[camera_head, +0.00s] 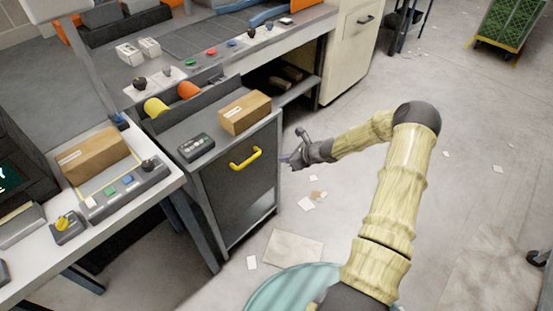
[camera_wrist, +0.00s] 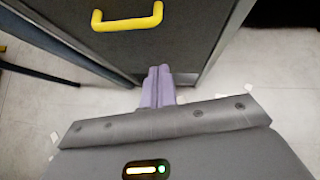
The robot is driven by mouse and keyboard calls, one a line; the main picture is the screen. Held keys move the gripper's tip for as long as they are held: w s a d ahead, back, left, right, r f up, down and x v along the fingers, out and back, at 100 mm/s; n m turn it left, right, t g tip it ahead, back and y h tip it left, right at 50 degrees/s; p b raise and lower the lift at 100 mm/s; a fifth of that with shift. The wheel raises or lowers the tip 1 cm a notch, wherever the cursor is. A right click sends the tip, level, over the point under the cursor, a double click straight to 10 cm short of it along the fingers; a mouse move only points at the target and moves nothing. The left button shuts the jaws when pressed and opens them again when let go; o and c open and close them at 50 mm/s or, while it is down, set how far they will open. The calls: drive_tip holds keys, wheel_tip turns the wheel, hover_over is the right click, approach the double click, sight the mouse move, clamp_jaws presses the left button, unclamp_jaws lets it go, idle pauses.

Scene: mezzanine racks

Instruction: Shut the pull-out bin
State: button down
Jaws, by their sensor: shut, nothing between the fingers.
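The pull-out bin has a dark grey front panel (camera_head: 237,191) with a yellow handle (camera_head: 245,158). It sticks out past the workbench beside it. Yellow and orange rolls show at its back end. In the wrist view the same panel (camera_wrist: 165,52) and yellow handle (camera_wrist: 127,20) fill the upper middle. My gripper (camera_head: 287,159) is just to the right of the bin's front in the head view. Its purple fingers (camera_wrist: 159,86) are together and empty, below the handle in the wrist view. I cannot tell whether the fingertips touch the panel.
A cardboard box (camera_head: 244,112) and a dark device (camera_head: 195,147) sit on the unit's top. A bench with a control panel (camera_head: 125,190) stands at left. A beige cabinet (camera_head: 347,50) stands behind. Paper scraps lie on the open floor at right.

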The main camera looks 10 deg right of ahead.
drive_tip(key=v, duration=0.4)
drive_tip(key=shift+d, duration=0.1)
drive_tip(key=shift+s, duration=0.1)
drive_tip(key=s+a+r+n+g+h+p, duration=0.1)
drive_tip(key=s+a+r+n+g+p, duration=0.1)
drive_tip(key=s+a+r+n, duration=0.4)
drive_tip(key=s+a+r+n+g+h+p, duration=0.1)
drive_tip(key=s+a+r+n+g+p, duration=0.15)
drive_tip(key=s+r+n, duration=0.4)
drive_tip(key=s+r+n+h+p, duration=0.4)
drive_tip(key=s+r+n+h, duration=0.1)
drive_tip(key=s+r+n, duration=0.8)
wheel_tip(320, 180, up, 4)
drive_tip(key=shift+s+f+n, duration=0.15)
drive_tip(key=shift+s+n, duration=0.25)
drive_tip(key=shift+n, duration=0.45)
drive_tip(key=shift+w+d, duration=0.1)
